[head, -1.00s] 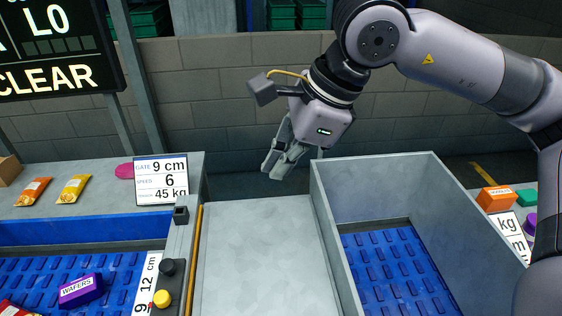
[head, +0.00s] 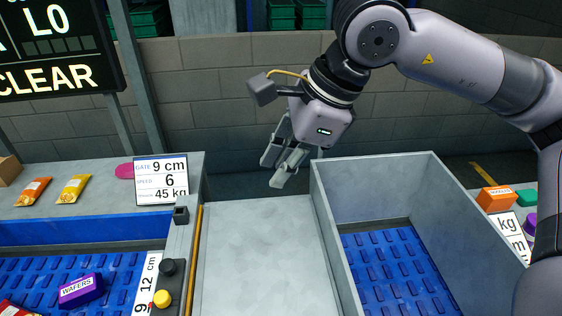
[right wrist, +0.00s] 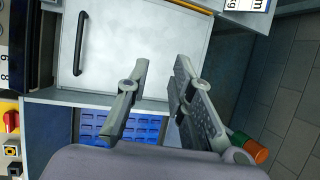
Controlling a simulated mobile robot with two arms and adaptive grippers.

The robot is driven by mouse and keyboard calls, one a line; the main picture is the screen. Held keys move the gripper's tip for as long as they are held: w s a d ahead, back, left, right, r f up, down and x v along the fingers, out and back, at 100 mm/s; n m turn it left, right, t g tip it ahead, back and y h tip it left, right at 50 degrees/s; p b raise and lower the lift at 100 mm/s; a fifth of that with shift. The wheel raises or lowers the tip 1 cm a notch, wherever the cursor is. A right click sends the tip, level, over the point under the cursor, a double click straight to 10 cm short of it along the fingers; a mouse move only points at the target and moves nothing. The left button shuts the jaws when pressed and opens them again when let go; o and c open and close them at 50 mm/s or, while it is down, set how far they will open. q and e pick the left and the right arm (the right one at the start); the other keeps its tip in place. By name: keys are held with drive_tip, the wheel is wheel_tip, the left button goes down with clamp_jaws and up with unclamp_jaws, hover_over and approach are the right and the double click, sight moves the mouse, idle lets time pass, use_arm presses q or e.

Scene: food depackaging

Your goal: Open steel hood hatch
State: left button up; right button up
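The steel hood hatch is a flat light-grey panel (head: 265,255) in the lower middle of the head view. It lies flat and looks closed. The right wrist view shows the panel (right wrist: 140,45) with a black bar handle (right wrist: 80,44) near its left end. The handle is out of the head view. My right gripper (head: 273,174) hangs above and beyond the panel's far edge, touching nothing. In the right wrist view its two fingers (right wrist: 160,66) are spread with nothing between them. My left gripper is not in view.
A grey walled bin (head: 375,190) with blue belting inside stands right of the panel. A blue conveyor with a purple wafers box (head: 81,290) lies left. A yellow button (head: 162,298) and a sign (head: 161,180) stand beside the panel. The panel's top is clear.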

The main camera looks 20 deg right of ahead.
drive_tip(key=shift+o, duration=0.7)
drive_tip(key=shift+r, duration=0.1)
drive_tip(key=v, duration=1.2)
drive_tip(key=shift+s, duration=0.1)
drive_tip(key=s+a+f+g+h+p, duration=0.1)
drive_tip(key=s+a+f, duration=0.2)
drive_tip(key=f, duration=0.8)
drive_tip(key=s+a+f+g+h+p, duration=0.1)
drive_tip(key=s+a+f+g, duration=0.1)
drive_tip(key=f, duration=1)
drive_tip(key=s+a+f+g+h+p, duration=0.1)
drive_tip(key=s+a+f+g, duration=0.1)
drive_tip(key=f, duration=0.9)
drive_tip(key=shift+s+a+f+h, duration=0.2)
drive_tip(key=shift+s+a+h, duration=0.1)
drive_tip(key=shift+s+a, duration=0.65)
drive_tip(key=shift+s+f, duration=0.1)
drive_tip(key=shift+f, duration=0.5)
